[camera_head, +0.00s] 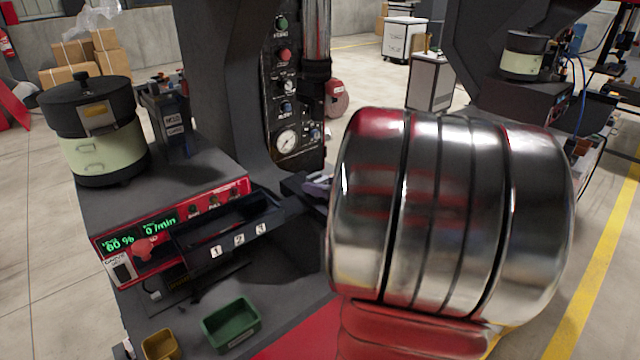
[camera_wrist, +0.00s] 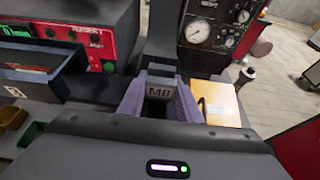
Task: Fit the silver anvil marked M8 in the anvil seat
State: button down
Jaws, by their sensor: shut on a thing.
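The anvil sits between the fingertips, in front of the dark press column.
A yellow-orange block (camera_wrist: 224,104) stands just right of the fingers. A black tray (camera_head: 228,232) numbered 1, 2, 3 lies left, with a feeder bowl (camera_head: 100,140) behind it. A green bin (camera_head: 231,325) and a yellow bin (camera_head: 160,345) stand in front. The gauge panel (camera_head: 290,90) rises behind.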

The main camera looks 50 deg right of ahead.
jog(key=shift+f, duration=0.35)
jog(key=c, duration=1.2)
grip_release()
jog(key=shift+s, duration=0.1)
jog(key=v, duration=1.3)
jog(key=shift+s+r, duration=0.15)
jog(key=shift+s, duration=0.15)
jog(key=shift+a, duration=0.1)
